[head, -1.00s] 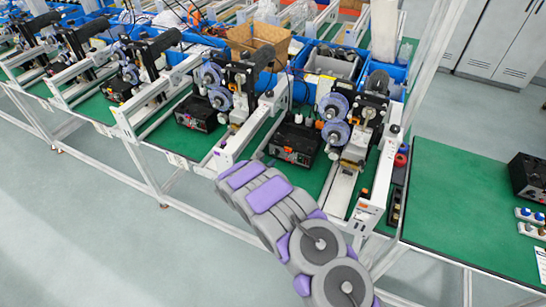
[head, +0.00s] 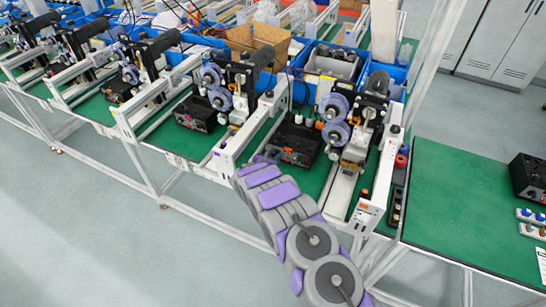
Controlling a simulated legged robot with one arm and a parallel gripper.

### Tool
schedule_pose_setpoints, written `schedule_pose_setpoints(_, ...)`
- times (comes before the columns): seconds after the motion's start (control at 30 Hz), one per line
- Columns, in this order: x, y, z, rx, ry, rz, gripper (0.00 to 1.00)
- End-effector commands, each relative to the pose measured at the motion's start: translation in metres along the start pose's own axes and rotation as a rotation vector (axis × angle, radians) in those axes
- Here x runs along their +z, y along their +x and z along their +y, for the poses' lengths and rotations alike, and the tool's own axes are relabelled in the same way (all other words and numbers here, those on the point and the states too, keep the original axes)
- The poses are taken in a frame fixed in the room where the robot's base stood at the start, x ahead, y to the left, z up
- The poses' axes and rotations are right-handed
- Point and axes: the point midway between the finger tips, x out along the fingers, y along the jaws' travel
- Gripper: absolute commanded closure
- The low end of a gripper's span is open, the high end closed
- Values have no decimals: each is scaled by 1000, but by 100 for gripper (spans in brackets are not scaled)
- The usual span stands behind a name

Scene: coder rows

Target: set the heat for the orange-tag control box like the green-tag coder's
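A black control box (head: 297,141) with an orange mark on its front stands on the green mat, left of the blue-reeled coder (head: 335,118) at right centre. An orange tag (head: 367,209) also shows on that coder's near rail end. The far end of my arm, with my gripper (head: 265,160), is at the box's front left, partly overlapping it in the picture. The fingers cannot be made out, and contact cannot be told. Another black control box (head: 196,113) sits by the coder to the left. I cannot make out a green tag or any heat reading.
More coders stand in a row to the left (head: 135,75). White rails separate the stations. Blue bins and a cardboard box (head: 258,38) stand behind. The right green table (head: 460,200) is mostly clear, with a black box (head: 527,178) at its right edge.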

Motion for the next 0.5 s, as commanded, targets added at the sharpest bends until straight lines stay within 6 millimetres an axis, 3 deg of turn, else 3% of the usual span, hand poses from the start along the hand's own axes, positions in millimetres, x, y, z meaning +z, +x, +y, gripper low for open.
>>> schedule_pose_setpoints(0.33, 0, 0, 1, 2, 0, 0, 100)
schedule_pose_setpoints(0.5, 0, 0, 1, 5, 7, -1, 100)
